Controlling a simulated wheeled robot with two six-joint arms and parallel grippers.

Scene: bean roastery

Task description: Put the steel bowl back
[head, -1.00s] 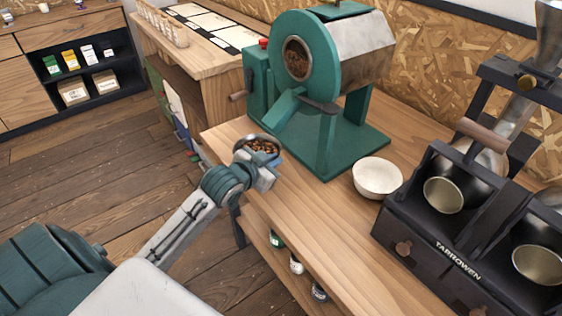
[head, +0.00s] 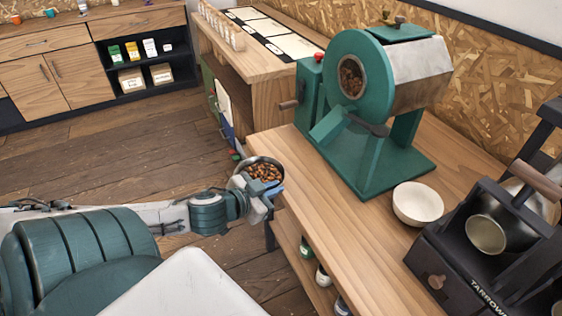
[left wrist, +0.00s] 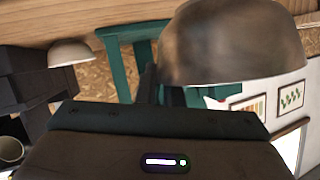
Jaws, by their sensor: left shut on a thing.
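The steel bowl (head: 252,162) holds brown beans and is in my left gripper (head: 264,198), which is shut on it. The gripper and bowl are beside the left edge of the wooden bench (head: 330,245), over the floor side. In the left wrist view the bowl's rounded metal side (left wrist: 232,45) fills the upper right, just beyond the gripper body. The finger contact on the bowl is mostly hidden. My right gripper is not in view.
A green roaster (head: 375,110) stands on the bench, with a white bowl (head: 418,203) in front of it. A black sample roaster (head: 460,265) is at the right. Another table (head: 262,62) stands behind. Shelves hold bags at the back left.

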